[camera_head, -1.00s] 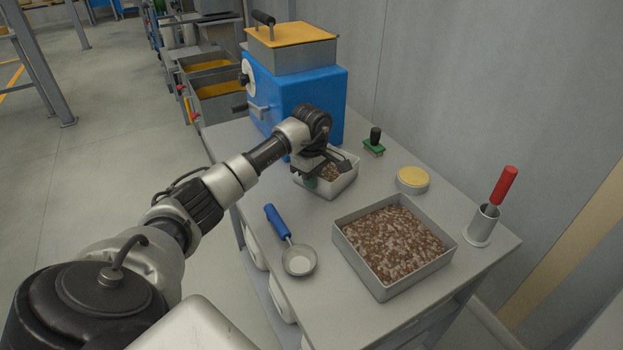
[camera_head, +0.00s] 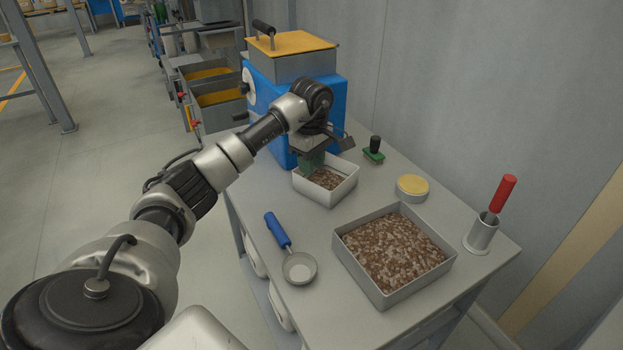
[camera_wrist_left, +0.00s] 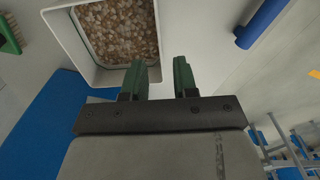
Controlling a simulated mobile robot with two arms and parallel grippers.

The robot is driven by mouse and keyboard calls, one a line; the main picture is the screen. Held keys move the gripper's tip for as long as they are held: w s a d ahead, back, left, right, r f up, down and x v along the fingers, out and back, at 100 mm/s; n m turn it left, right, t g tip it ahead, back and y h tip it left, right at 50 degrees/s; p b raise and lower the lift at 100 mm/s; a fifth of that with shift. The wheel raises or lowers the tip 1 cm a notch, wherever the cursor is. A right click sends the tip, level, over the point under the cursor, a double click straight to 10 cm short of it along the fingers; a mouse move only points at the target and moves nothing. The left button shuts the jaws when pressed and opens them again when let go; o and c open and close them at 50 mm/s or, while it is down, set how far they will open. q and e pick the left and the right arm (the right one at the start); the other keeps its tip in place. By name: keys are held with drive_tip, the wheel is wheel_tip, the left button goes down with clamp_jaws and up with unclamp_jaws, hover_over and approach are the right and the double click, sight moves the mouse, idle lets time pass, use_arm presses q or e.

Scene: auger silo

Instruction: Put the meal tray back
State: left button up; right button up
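The small pale meal tray (camera_head: 345,192) stands upright on the bench in front of the blue machine, with brown meal inside. My left gripper (camera_head: 312,162) is above its machine-side, left part, green fingers pointing down. In the left wrist view the fingers (camera_wrist_left: 161,78) are apart with nothing gripped between them. One finger overlaps the tray (camera_wrist_left: 62,28) near a corner, and the other is outside its wall. I cannot tell whether a finger touches the tray. My right gripper is not in view.
The blue machine (camera_head: 262,92) is close behind my left gripper. A large metal tray of brown granules (camera_head: 388,300), a blue-handled scoop (camera_head: 278,230), a yellow-topped tin (camera_head: 412,187), a green brush (camera_head: 374,154) and a red-handled tool in a metal cup (camera_head: 482,236) share the bench.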

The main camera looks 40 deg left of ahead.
use_arm(q)
wheel_tip(320, 180, up, 4)
drive_tip(key=shift+r, duration=0.1)
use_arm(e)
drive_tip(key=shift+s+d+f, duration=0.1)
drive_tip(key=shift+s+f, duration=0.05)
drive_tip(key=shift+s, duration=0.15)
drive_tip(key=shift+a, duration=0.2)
